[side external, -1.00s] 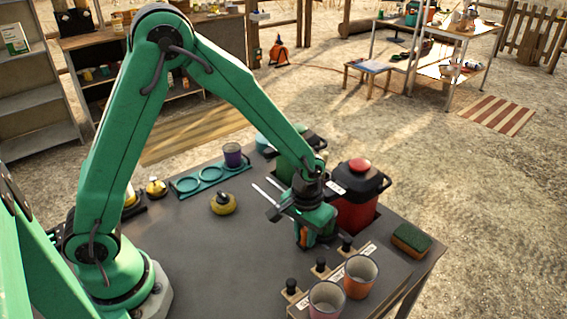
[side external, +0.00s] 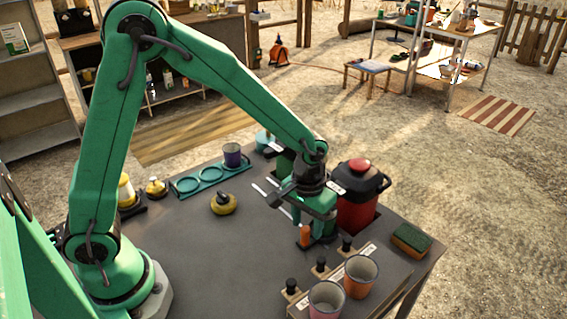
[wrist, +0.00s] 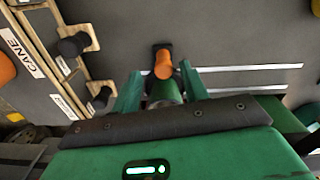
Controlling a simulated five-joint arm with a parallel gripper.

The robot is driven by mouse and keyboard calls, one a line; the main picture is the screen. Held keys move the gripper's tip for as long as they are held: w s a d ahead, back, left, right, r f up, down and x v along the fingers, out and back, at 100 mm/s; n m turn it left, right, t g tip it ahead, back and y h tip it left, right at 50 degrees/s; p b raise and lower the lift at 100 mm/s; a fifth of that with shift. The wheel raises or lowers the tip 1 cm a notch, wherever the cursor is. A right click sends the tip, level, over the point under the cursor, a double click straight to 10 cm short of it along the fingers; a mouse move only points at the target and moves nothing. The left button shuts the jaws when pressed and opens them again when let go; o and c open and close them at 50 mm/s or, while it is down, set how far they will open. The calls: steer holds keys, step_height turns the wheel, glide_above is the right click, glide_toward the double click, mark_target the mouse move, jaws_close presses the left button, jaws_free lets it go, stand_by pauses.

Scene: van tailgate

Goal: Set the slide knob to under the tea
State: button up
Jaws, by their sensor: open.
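The orange slide knob (wrist: 163,64) stands on a dark base at the left end of two pale parallel rails (wrist: 245,67) in the wrist view. The side view also shows the knob (side external: 305,236) under my gripper (side external: 316,238). My gripper in the wrist view (wrist: 162,90) is open, its green fingers on either side of the knob's line; I cannot tell whether they touch it. A red urn (side external: 352,212) with a small white label stands just behind my gripper. A green urn (side external: 283,166), partly hidden by my arm, also has a label. I cannot read either label.
Several black knobs on wooden tabs (side external: 320,264) line the front right, beside a pink cup (side external: 325,300) and an orange cup (side external: 360,276). A sponge (side external: 411,238) lies at the right edge.

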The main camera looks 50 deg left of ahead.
steer(key=shift+s+r, duration=0.1)
steer(key=shift+r, duration=1.8)
steer(key=shift+r, duration=0.1)
steer(key=shift+a+r, duration=0.15)
steer(key=shift+r, duration=0.05)
steer(key=s+a+r+m+t, duration=0.1)
steer(key=s+a+r+t, duration=0.1)
steer(key=s+a+r, duration=0.3)
steer(key=s+a+r+t, duration=0.3)
steer(key=s+a+r, duration=0.3)
steer(key=s+r, duration=0.3)
steer(key=shift+s+r+m, duration=0.35)
steer(key=shift+s+m, duration=0.05)
steer(key=shift+s, duration=0.55)
